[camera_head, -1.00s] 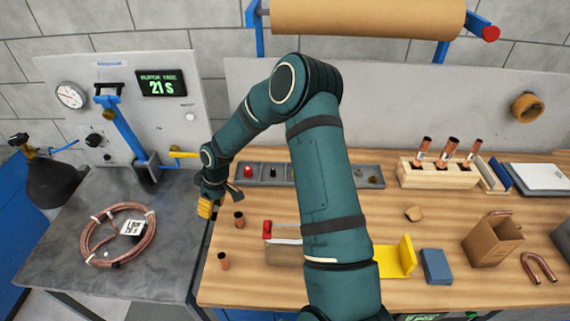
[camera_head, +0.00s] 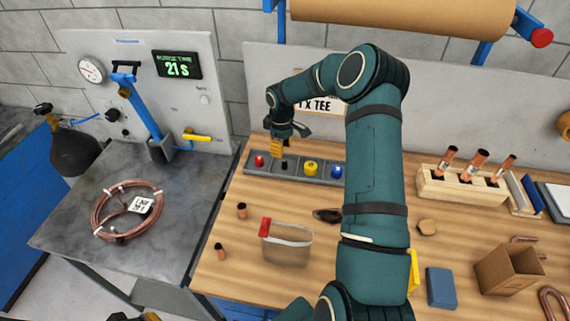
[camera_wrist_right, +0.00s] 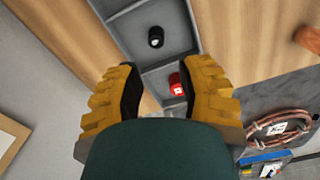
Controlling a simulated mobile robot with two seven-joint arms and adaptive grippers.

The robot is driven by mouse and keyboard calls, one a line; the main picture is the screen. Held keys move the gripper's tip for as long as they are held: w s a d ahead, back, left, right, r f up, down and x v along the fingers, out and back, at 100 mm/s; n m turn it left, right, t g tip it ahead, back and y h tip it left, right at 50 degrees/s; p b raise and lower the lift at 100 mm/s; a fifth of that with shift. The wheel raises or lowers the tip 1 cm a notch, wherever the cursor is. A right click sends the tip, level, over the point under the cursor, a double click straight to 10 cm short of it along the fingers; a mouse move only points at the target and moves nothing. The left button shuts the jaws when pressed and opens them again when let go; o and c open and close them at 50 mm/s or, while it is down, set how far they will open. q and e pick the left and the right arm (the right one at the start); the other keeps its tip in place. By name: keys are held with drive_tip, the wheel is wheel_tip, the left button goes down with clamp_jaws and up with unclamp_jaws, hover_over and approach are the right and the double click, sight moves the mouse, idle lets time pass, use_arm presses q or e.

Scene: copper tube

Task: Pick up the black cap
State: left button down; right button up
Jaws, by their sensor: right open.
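The black cap (camera_head: 284,164) sits in a compartment of the grey tray (camera_head: 321,177), between the red cap (camera_head: 259,160) and the yellow cap (camera_head: 310,168). In the right wrist view the black cap (camera_wrist_right: 155,37) stands in its own compartment, beyond the fingertips, and the red cap (camera_wrist_right: 176,84) is nearer, between the fingers. My right gripper (camera_head: 277,149) is above the tray near the black cap, with yellow fingers pointing down. In the wrist view its fingers (camera_wrist_right: 163,82) are spread apart with nothing held. My left gripper does not clearly show.
A blue cap (camera_head: 337,171) sits at the tray's right. A clear bag with a red clip (camera_head: 287,244) and short copper pieces (camera_head: 241,210) lie in front. A wooden block (camera_head: 462,185) holds copper tubes. A copper coil (camera_head: 127,211) lies on the left table.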

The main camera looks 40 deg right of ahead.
sight(284, 162)
drive_tip(key=shift+s+d+f+p, duration=0.15)
drive_tip(key=shift+d+f+p, duration=0.05)
drive_tip(key=shift+f, duration=1.8)
drive_tip(key=shift+s+d+f+p, duration=0.1)
drive_tip(key=shift+d+f+p, duration=0.05)
drive_tip(key=shift+f, duration=1.8)
drive_tip(key=c, duration=0.5)
